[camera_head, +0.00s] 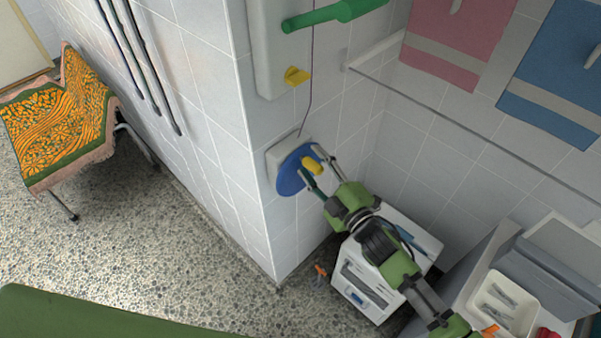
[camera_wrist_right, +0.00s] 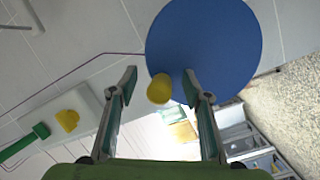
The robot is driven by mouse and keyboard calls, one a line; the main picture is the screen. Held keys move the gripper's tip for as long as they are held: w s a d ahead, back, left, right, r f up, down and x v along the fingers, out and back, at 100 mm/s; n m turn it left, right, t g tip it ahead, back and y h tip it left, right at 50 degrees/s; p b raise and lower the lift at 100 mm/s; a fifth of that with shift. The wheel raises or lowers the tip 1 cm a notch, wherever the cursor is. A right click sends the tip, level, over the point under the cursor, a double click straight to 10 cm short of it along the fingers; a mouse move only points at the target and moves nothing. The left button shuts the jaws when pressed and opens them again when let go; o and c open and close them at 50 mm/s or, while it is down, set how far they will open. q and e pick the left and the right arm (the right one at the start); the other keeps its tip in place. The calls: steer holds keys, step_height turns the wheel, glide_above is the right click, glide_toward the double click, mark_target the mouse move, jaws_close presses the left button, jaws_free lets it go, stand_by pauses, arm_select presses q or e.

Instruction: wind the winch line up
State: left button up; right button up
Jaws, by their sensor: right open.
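The winch is a blue disc (camera_head: 287,181) on a pale wall mount (camera_head: 273,158), with a yellow knob (camera_head: 312,165) standing out from its face. The thin dark winch line (camera_head: 311,88) rises from the mount along the wall. My right gripper (camera_head: 320,164) is open at the disc, with its fingers on either side of the knob. In the right wrist view the knob (camera_wrist_right: 159,88) lies between the open fingers (camera_wrist_right: 160,78), with gaps to both, in front of the blue disc (camera_wrist_right: 205,45). Whether a finger touches the disc is unclear. My left gripper is not in view.
A yellow lever (camera_head: 297,76) and green handle (camera_head: 325,16) are on the wall panel above. A white cabinet (camera_head: 410,232) stands below my right arm. A tray (camera_head: 527,318) is lower right. Pink (camera_head: 455,38) and blue (camera_head: 553,75) towels hang upper right; a patterned towel (camera_head: 55,125) lies left.

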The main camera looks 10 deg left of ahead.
steer(key=w+d+p+v, duration=0.1)
steer(key=p+v, duration=0.1)
steer(key=v, duration=0.6)
steer(key=shift+d, duration=0.35)
steer(key=shift+w+f, duration=0.1)
steer(key=shift+f, duration=0.1)
